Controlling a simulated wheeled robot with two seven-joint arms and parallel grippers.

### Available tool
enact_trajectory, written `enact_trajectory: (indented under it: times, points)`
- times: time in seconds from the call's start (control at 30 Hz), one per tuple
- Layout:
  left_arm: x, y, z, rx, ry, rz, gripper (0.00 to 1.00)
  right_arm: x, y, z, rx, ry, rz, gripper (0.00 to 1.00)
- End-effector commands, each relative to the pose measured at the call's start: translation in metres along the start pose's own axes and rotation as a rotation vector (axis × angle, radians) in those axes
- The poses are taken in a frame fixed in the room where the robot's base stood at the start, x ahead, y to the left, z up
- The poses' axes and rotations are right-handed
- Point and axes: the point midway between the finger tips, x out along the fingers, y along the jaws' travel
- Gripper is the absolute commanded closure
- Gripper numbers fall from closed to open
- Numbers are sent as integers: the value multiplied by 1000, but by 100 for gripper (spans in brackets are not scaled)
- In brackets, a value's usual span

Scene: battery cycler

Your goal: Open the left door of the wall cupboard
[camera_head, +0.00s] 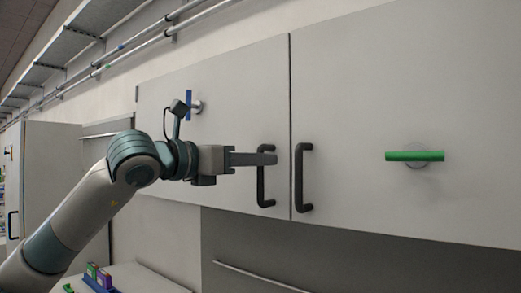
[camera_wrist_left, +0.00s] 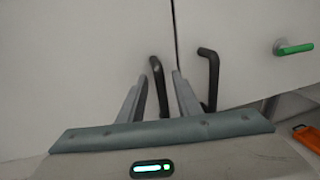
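The left door (camera_head: 235,100) of the wall cupboard is a pale panel, shut flush beside the right door (camera_head: 400,85). Its black bar handle (camera_head: 266,190) stands upright near the seam; it also shows in the left wrist view (camera_wrist_left: 157,72). My left gripper (camera_head: 268,158) reaches in from the left, its fingers level with the handle's upper part and overlapping it. In the left wrist view the fingers (camera_wrist_left: 160,82) are apart, with the handle between them and gaps visible beside it. My right gripper is in neither view.
The right door's black handle (camera_head: 302,178) stands close to the right of the left door's handle. A green knob (camera_head: 415,156) is on the right door and a blue one (camera_head: 189,105) on the left door. A rail (camera_head: 258,278) runs below the cupboard.

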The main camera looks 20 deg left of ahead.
Motion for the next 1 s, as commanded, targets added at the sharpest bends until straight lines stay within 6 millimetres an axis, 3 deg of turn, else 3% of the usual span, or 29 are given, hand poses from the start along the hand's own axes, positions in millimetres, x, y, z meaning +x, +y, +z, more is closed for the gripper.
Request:
enact_trajectory:
  times: [0.2, 0.5, 0.63, 1.0]
  points:
    - [13, 0, 0, 0, -1, -1, 69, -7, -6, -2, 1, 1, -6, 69]
    - [14, 0, 0, 0, 0, 0, 69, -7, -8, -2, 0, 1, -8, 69]
    - [14, 0, 0, 0, 0, 0, 100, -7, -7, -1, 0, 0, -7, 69]
    - [9, -1, -1, 0, 0, -10, 100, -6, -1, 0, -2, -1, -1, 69]
